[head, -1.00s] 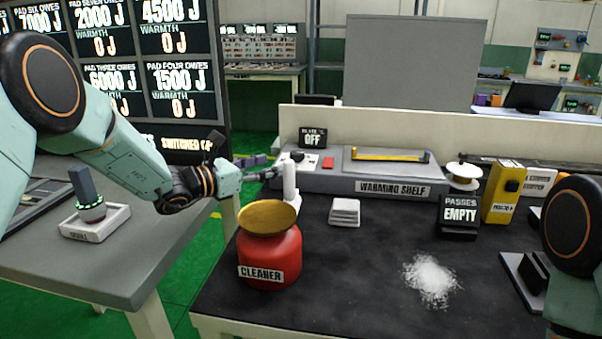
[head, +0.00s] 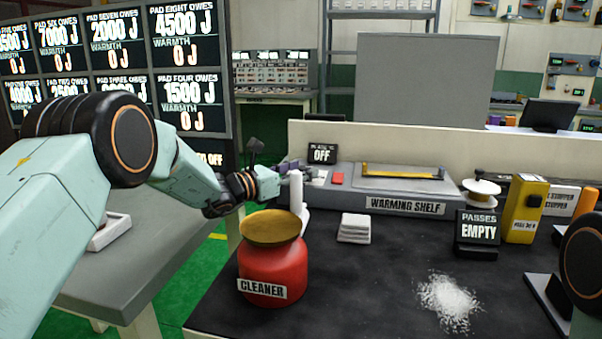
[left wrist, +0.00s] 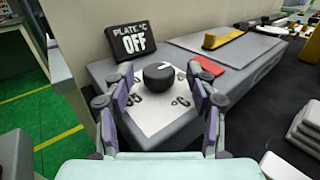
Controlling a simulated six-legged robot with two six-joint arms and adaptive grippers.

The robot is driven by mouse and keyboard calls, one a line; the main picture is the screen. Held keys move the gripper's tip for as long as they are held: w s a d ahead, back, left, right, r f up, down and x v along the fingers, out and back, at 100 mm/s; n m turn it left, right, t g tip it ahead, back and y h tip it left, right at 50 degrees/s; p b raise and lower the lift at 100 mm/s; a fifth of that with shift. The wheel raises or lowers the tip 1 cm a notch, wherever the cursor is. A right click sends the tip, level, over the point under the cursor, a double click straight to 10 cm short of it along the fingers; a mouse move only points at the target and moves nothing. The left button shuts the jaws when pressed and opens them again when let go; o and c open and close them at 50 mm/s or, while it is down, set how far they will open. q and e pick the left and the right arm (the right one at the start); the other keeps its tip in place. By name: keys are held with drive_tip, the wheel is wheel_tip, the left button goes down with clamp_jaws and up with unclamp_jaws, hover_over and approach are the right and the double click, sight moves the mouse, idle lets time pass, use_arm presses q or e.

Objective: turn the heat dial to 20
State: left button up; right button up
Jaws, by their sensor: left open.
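The heat dial is a dark round knob (left wrist: 160,76) with a light pointer mark, on a white printed plate (left wrist: 152,110) at the left end of the warming shelf (head: 405,206). Part of a "95" and a "°C" show on the plate. The display behind it (left wrist: 134,38) reads "PLATE °C OFF"; it also shows in the head view (head: 321,153). My left gripper (left wrist: 158,98) is open, its fingers on either side of the knob's near side, apart from it as far as I can tell. In the head view the left gripper (head: 285,172) is at the shelf's left end. The right gripper is out of view.
A red cleaner pot (head: 272,272) with a brass top and a white upright bottle (head: 297,192) stand close by my left wrist. A red block (left wrist: 209,66) sits beside the dial. White pads (head: 354,228) and white powder (head: 448,300) lie on the dark bench.

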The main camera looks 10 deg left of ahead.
use_arm(q)
drive_tip(key=shift+w+d+f, duration=0.15)
drive_tip(key=shift+w+f, duration=0.1)
drive_tip(key=shift+w, duration=0.2)
drive_tip(key=shift+s+r, duration=0.15)
drive_tip(key=shift+s, duration=0.05)
drive_tip(key=shift+c, duration=1.1)
drive_tip(key=shift+w, duration=0.1)
drive_tip(key=c, duration=0.9)
